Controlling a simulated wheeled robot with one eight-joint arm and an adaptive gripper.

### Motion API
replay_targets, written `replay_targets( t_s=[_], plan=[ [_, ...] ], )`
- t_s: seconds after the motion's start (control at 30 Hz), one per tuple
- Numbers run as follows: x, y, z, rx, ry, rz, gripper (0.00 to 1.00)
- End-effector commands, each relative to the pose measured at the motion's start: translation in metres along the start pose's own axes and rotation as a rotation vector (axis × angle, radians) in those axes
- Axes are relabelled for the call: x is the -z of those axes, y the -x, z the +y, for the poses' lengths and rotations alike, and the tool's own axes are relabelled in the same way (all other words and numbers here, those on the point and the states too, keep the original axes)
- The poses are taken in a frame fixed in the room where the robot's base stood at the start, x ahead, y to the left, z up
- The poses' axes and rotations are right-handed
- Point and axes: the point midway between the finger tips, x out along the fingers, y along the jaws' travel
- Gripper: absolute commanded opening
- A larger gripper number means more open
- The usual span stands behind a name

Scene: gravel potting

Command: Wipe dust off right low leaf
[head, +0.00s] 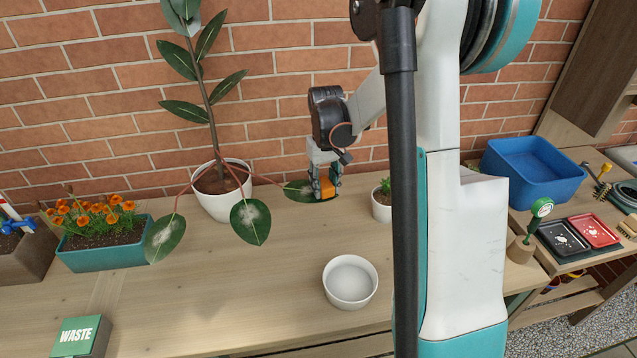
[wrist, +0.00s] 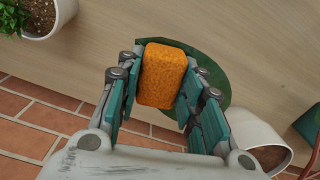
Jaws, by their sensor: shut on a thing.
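The plant stands in a white pot (head: 222,204) against the brick wall, with several low leaves on drooping stems. My gripper (head: 325,188) is shut on an orange sponge (head: 326,193); the sponge also shows between the fingers in the wrist view (wrist: 163,76). The right low leaf (head: 300,190) is beside and partly behind the sponge, with a pale patch on it. In the wrist view the leaf (wrist: 215,82) lies beyond the sponge; I cannot tell whether they touch. The front low leaf (head: 250,222) and left low leaf (head: 165,238) carry pale grey dust patches.
A white bowl (head: 350,283) stands at the front of the table. A small potted plant (head: 382,207) is right of my gripper. A teal flower planter (head: 104,252) and a WASTE box (head: 80,338) are at left. A blue basin (head: 531,172) stands at right.

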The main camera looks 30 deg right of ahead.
Motion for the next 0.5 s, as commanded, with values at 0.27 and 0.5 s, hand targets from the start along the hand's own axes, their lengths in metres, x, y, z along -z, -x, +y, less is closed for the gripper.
replay_targets(
  t_s=[0.27,0.5],
  plan=[
    [0.003,-0.002,-0.005,0.001,0.001,0.0,0.15],
    [0.014,-0.002,-0.021,0.001,0.003,0.001,0.15]
  ],
)
